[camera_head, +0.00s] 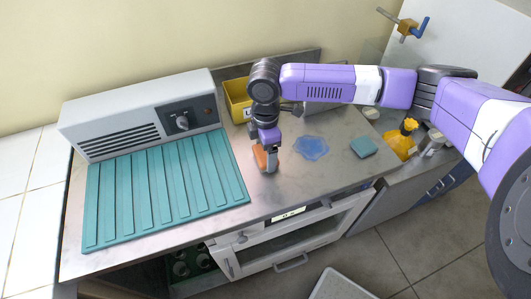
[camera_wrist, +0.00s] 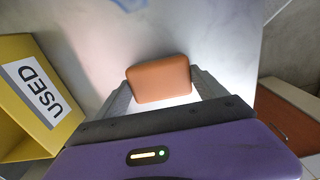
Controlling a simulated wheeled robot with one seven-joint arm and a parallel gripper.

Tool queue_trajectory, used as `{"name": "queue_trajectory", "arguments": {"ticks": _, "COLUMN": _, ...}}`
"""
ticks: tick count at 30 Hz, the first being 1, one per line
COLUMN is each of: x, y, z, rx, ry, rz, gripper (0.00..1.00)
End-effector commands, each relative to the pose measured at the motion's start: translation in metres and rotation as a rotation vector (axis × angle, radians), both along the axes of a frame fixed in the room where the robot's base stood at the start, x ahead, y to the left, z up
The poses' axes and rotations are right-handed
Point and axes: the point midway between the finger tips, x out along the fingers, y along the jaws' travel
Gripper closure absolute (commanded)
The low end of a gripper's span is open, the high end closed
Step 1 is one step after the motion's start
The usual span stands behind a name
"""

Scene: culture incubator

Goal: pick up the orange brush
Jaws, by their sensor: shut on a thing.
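The orange brush (camera_head: 261,158) is at the middle of the metal counter, right of the teal ribbed mat. In the wrist view the brush (camera_wrist: 159,79) shows as a rounded orange block between the two fingers. My gripper (camera_head: 267,166) points down and is shut on the brush; in the wrist view the gripper (camera_wrist: 160,92) has a finger at each side of it. I cannot tell whether the brush still touches the counter. Its underside is hidden.
A yellow bin (camera_head: 237,101) marked USED (camera_wrist: 22,100) stands behind my gripper. The teal mat (camera_head: 160,190) and grey machine (camera_head: 145,112) are at left. A blue patch (camera_head: 311,147) and teal sponge (camera_head: 363,147) lie to the right. The counter's front edge is close.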

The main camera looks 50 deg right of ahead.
Motion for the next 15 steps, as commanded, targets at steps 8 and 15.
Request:
{"name": "queue_trajectory", "arguments": {"ticks": 8, "x": 0.001, "y": 0.0, "z": 0.02, "rx": 0.0, "ry": -0.002, "rz": 0.0, "gripper": 0.61}}
{"name": "queue_trajectory", "arguments": {"ticks": 15, "x": 0.001, "y": 0.0, "z": 0.073, "rx": -0.001, "ry": -0.004, "rz": 0.001, "gripper": 0.61}}
